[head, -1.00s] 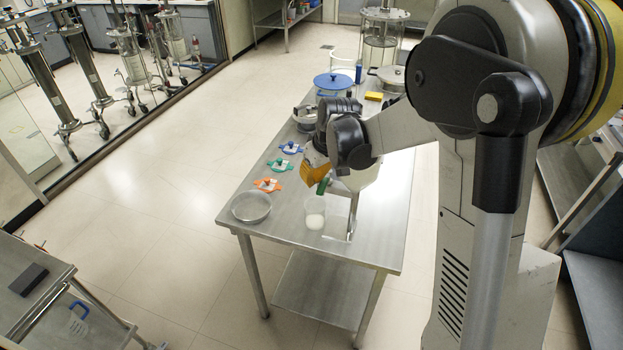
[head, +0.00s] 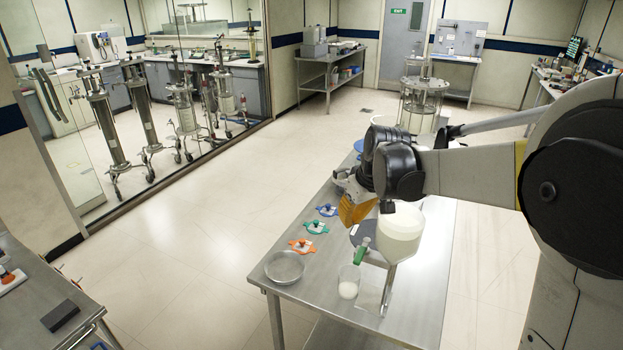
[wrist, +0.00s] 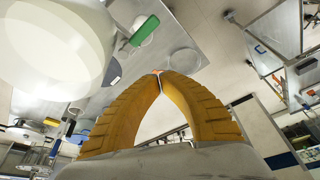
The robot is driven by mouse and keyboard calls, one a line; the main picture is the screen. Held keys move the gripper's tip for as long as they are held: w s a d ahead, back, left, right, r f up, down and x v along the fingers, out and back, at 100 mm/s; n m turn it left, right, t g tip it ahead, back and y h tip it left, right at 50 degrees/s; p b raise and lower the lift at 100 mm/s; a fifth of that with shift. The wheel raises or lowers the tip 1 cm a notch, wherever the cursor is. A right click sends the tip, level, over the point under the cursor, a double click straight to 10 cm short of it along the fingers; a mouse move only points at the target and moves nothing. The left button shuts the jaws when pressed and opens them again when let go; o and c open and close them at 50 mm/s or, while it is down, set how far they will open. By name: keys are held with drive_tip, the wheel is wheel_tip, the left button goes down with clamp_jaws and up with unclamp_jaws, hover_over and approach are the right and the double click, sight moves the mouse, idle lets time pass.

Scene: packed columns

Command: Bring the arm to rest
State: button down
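My gripper (head: 352,212) has yellow-orange ribbed fingers and is above the steel table (head: 300,300), left of a large glass vessel with white contents (head: 402,230). In the wrist view my gripper (wrist: 160,74) has its two fingertips together, with nothing visible between them. My arm comes in from the right in the head view, with a dark wrist joint over the table. The vessel fills the upper left of the wrist view (wrist: 55,45), beside the fingers.
A small beaker with white contents (head: 348,288), a green-handled item (head: 362,250) and a shallow round dish (head: 284,266) are on the table's near part. Orange (head: 301,246), green (head: 315,227) and blue (head: 326,210) tagged pieces line its left edge. Open floor (head: 200,240) lies left.

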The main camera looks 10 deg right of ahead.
drive_tip(key=s+a+f+m+t+b, duration=0.1)
drive_tip(key=s+f+b, duration=0.3)
drive_tip(key=s, duration=0.4)
drive_tip(key=s+f+m+t+h+b, duration=0.1)
drive_tip(key=s+f+b, duration=0.4)
drive_tip(key=s+b, duration=0.2)
drive_tip(key=s+a+f+m+t+b, duration=0.1)
drive_tip(key=s+f+b, duration=0.3)
drive_tip(key=s, duration=0.6)
drive_tip(key=shift+s+a+f+m+t+b, duration=0.15)
drive_tip(key=shift+a+f+m+t+b, duration=0.15)
drive_tip(key=shift+m+b, duration=0.4)
